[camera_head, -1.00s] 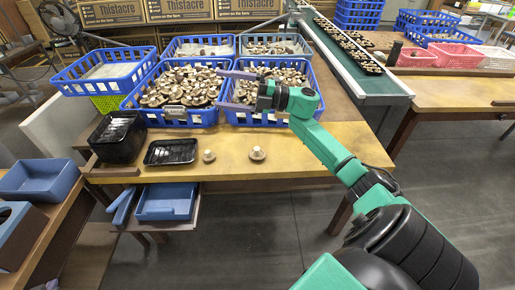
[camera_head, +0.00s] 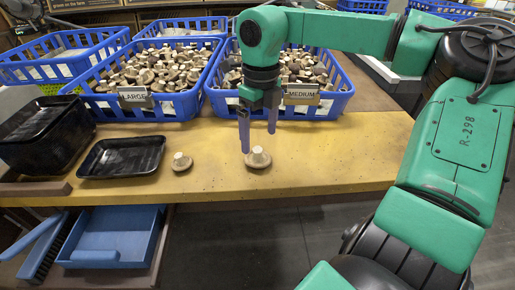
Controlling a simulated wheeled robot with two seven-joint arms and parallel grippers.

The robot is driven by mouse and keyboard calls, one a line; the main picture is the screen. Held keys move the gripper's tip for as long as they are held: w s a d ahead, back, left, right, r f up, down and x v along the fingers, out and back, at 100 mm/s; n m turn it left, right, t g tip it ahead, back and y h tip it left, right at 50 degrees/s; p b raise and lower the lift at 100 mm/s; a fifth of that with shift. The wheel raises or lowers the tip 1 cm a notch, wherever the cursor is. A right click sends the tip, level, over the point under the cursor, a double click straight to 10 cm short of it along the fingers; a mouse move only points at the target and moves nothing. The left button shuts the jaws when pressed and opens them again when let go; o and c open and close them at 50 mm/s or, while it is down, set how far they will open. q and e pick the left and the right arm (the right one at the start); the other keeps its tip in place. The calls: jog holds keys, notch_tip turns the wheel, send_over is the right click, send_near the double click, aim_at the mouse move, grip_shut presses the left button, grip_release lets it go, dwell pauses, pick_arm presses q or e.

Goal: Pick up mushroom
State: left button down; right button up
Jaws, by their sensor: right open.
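Two loose mushrooms lie on the yellow table top. One mushroom (camera_head: 257,158) is right below my right gripper, and the other mushroom (camera_head: 181,162) is to its left, beside the black tray (camera_head: 122,157). Both show a pale stem pointing up and a brown cap on the table. My right gripper (camera_head: 258,138) points down with its two purple fingers apart. The left finger tip is close to the left side of the mushroom; I cannot tell if it touches. Nothing is held. My left gripper is not in view.
Behind stand a blue crate labelled LARGE (camera_head: 188,105) and one labelled MEDIUM (camera_head: 338,103), both full of mushrooms. A stack of black trays (camera_head: 45,140) is at the left. The table (camera_head: 330,160) is clear to the right.

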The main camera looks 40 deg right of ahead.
aim_at(258, 150)
jog(key=f, duration=0.6)
jog(key=shift+w+a+f+b, duration=0.1)
jog(key=shift+w+f+b, duration=0.1)
jog(key=shift+f+b, duration=0.15)
jog(key=shift+r, duration=0.15)
jog(key=c, duration=0.7)
jog(key=shift+r, duration=0.1)
